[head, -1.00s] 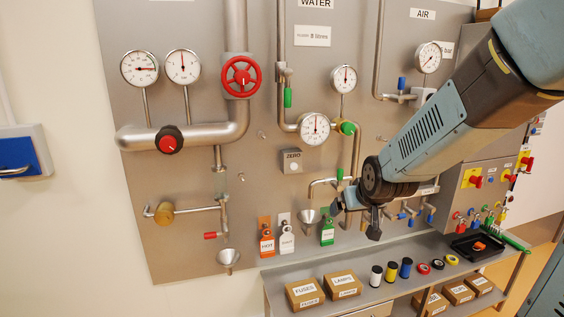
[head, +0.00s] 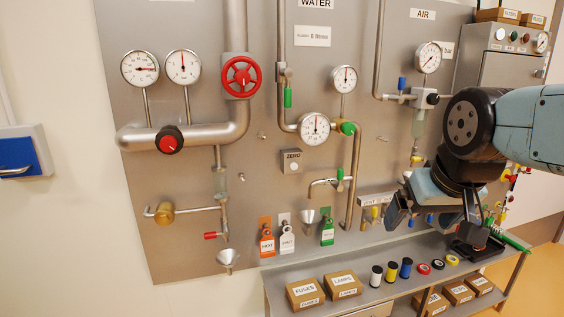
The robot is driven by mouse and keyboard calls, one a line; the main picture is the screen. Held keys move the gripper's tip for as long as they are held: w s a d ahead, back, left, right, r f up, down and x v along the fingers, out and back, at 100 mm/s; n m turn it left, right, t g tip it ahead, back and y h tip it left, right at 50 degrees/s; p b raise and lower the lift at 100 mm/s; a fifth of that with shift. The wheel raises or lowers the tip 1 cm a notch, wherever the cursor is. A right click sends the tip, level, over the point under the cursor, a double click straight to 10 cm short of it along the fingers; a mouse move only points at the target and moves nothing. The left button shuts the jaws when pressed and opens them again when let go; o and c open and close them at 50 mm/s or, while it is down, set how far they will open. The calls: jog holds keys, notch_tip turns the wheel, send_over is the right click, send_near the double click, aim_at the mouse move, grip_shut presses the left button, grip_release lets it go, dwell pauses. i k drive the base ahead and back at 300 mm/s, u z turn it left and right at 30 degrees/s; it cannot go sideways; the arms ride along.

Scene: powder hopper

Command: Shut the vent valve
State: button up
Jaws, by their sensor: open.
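No valve that I can see carries a legible "vent" label, so I cannot tell which one is the vent valve. Below a small label plate (head: 377,200), partly behind my gripper, is a yellow-handled valve (head: 375,213). On the air pipe is a valve with a blue handle (head: 402,83); it stands upright. A green-handled valve (head: 288,97) hangs on the water pipe, and a red-handled one (head: 210,235) is at lower left. My gripper (head: 437,225) is open and empty in front of the panel's lower right. It hides part of the small valves there.
A shelf (head: 335,262) below holds cardboard boxes (head: 305,291), coloured spools and a black tray (head: 478,247). A large red handwheel (head: 241,77) and several gauges are on the panel. An electrical cabinet (head: 505,75) stands at the right. Free space lies in front of the panel's left.

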aim_at(371, 220)
jog(key=z, duration=0.35)
jog(key=k, duration=1)
jog(key=z, duration=0.55)
jog(key=i, duration=1.35)
jog(key=u, duration=0.3)
